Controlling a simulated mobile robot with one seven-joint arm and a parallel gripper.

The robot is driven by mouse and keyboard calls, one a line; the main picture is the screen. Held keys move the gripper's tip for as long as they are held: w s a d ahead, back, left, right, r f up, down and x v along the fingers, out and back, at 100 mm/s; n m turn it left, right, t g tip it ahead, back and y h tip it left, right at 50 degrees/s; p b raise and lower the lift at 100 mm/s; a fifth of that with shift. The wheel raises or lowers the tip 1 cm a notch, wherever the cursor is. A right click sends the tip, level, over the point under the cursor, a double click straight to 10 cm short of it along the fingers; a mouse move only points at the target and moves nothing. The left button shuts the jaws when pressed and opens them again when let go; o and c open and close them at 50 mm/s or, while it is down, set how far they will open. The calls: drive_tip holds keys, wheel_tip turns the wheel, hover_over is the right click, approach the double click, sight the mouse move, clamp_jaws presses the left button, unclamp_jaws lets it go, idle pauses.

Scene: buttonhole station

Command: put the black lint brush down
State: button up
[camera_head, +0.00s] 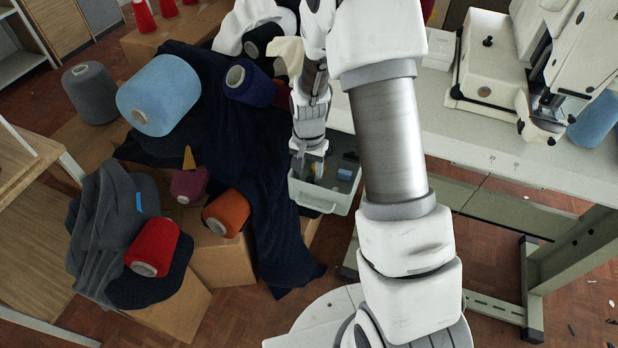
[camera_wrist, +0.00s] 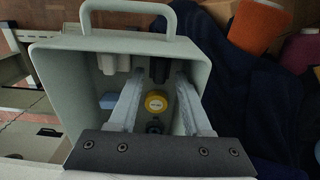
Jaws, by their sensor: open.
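My gripper (camera_head: 308,172) is open, with its fingers reaching down into a pale grey-green bin (camera_head: 322,199) that hangs beside the table. In the wrist view the two fingers (camera_wrist: 161,82) are spread apart inside the bin (camera_wrist: 55,75). A dark object (camera_wrist: 159,70) lies near the bin's handle-side wall, between the fingertips in the picture. Another small black object (camera_wrist: 155,127) shows nearer the palm. I cannot tell for sure which is the black lint brush. Neither is visibly clamped.
The bin also holds a yellow round item (camera_wrist: 155,102), white pieces (camera_wrist: 113,63) and a blue block (camera_head: 345,174). Dark blue cloth (camera_head: 267,215) drapes left of the bin, near an orange cone (camera_head: 228,212). The worktable (camera_head: 480,130) is right.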

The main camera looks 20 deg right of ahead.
wheel_tip(320, 180, up, 10)
drive_tip(key=p, duration=0.2)
wheel_tip(320, 180, up, 14)
drive_tip(key=n+t, duration=0.2)
drive_tip(key=n, duration=0.1)
hover_over(309, 181)
drive_tip(key=s, duration=0.6)
drive_tip(key=s+r+n+t, duration=0.1)
drive_tip(key=s+r+n, duration=0.1)
drive_tip(key=s+r, duration=0.2)
drive_tip(key=s+r+n+t, duration=0.2)
drive_tip(key=s+r, duration=0.2)
drive_tip(key=s, duration=0.6)
drive_tip(key=shift+s+r, duration=0.2)
drive_tip(key=shift+r, duration=0.1)
wheel_tip(309, 181, up, 13)
drive_tip(key=p, duration=1.2)
drive_tip(key=shift+p, duration=0.4)
drive_tip(key=shift+f, duration=0.15)
